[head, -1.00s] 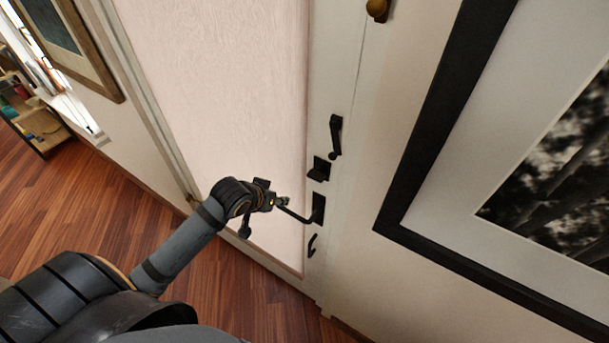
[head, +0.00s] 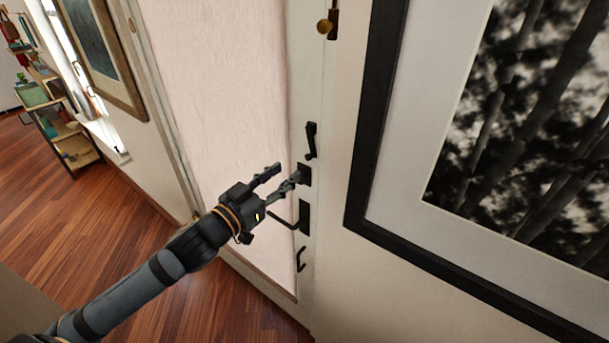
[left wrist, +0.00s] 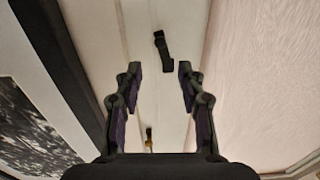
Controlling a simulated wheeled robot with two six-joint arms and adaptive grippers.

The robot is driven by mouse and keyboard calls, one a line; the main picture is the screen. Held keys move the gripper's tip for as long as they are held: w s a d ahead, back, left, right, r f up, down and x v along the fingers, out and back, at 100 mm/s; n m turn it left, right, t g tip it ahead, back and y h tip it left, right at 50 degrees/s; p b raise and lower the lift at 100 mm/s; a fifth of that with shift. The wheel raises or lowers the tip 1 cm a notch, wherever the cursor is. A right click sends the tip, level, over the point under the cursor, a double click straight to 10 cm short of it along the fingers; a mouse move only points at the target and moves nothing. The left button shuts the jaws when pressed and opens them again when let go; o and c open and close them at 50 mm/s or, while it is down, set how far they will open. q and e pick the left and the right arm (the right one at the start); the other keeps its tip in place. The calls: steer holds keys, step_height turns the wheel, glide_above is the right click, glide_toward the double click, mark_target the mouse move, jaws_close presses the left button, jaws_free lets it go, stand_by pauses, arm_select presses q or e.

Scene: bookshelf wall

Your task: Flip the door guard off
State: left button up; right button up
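Black hardware runs up the pale door edge and frame in the head view. A narrow black fitting (head: 311,141) sits above a square black lock plate (head: 304,175). A black piece with a brass knob (head: 325,26) is higher up. I cannot tell for sure which of these is the door guard. My left gripper (head: 287,172) is open and empty beside the lock plate, below the narrow fitting; contact cannot be told. In the left wrist view a black fitting (left wrist: 162,50) shows beyond the spread fingertips (left wrist: 160,70). My right gripper is out of view.
A black lever handle (head: 304,217) and a small black hook (head: 300,259) are lower on the door edge. A large black-framed picture (head: 372,130) hangs close on the right. A shelf (head: 65,140) stands far left. The wood floor (head: 130,220) is clear.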

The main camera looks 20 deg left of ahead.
mark_target(307, 158)
arm_select(q)
steer(key=b+x, duration=0.3)
steer(key=b, duration=0.1)
steer(key=b+x, duration=0.2)
steer(key=shift+w+d+f, duration=0.1)
steer(key=shift+w+f, duration=0.15)
steer(key=shift+w, duration=0.05)
steer(key=shift+w+d+b, duration=0.2)
steer(key=shift+w+b, duration=0.1)
steer(key=shift+w, duration=0.5)
steer(key=shift+w+d, duration=0.3)
steer(key=shift+w, duration=0.35)
steer(key=shift+s, duration=0.1)
steer(key=shift+c, duration=0.4)
jaws_close()
